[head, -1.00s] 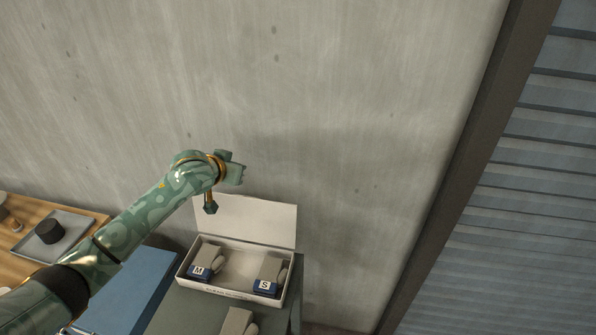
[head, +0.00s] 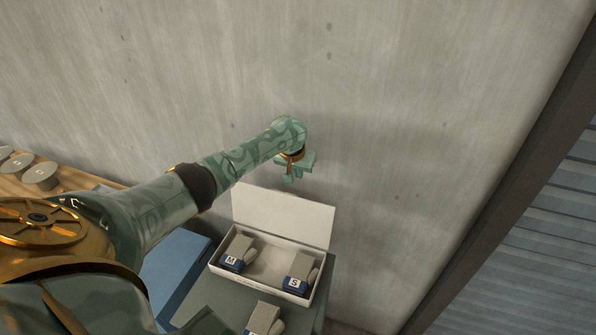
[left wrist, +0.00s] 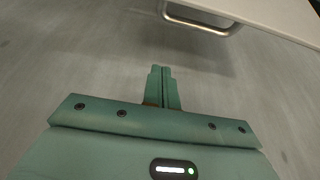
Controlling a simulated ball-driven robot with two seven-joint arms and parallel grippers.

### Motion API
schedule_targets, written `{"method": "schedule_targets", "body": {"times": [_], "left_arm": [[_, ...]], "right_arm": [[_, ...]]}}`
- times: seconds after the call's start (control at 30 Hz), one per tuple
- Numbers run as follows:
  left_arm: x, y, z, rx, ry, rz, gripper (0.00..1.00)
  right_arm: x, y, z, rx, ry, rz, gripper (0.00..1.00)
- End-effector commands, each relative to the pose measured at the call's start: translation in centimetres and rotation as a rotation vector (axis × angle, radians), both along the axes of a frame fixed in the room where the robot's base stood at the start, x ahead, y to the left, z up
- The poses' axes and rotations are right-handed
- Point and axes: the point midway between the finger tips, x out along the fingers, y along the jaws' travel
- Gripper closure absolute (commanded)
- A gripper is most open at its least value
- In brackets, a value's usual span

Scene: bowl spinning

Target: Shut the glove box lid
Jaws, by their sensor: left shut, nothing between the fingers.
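The white glove box (head: 262,287) stands on a grey-green table against the wall, with its lid (head: 283,217) raised upright at the back. Inside lie a glove bundle marked M (head: 238,252) at the left and one marked S (head: 299,272) at the right. My left gripper (head: 293,174) is up near the wall, above and behind the raised lid in the picture, apparently apart from it. Its fingers also show in the left wrist view (left wrist: 164,74), closed together with nothing between them. My right gripper is not in view.
Another glove bundle (head: 262,318) lies on the table (head: 215,297) in front of the box. A blue surface (head: 175,268) is at the left, with a wooden top holding round items (head: 40,174) beyond. The left wrist view shows a metal handle (left wrist: 200,24) below a pale edge.

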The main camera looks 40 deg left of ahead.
Motion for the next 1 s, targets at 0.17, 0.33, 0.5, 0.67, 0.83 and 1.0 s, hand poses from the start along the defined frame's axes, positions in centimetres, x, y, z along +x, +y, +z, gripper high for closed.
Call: {"method": "schedule_targets", "body": {"times": [0.17,0.33,0.5,0.67,0.83,1.0], "left_arm": [[1.2,0.3,-3.5,-0.001,-0.001,0.001,1.0],[0.8,0.4,-4.3,0.004,0.001,-0.003,1.0],[-1.1,-0.2,-4.1,0.004,-0.002,-0.003,1.0],[-2.0,-0.6,-4.3,0.003,-0.002,-0.002,1.0],[-2.2,-0.7,-4.6,0.002,-0.002,-0.002,1.0],[-2.2,-0.6,-4.6,0.002,-0.003,-0.002,1.0]], "right_arm": [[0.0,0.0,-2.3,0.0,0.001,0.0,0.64],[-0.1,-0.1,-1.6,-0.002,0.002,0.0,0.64],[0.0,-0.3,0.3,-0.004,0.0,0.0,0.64],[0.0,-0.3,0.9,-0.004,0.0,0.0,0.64],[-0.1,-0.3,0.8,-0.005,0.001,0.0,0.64],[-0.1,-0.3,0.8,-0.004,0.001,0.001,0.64]]}}
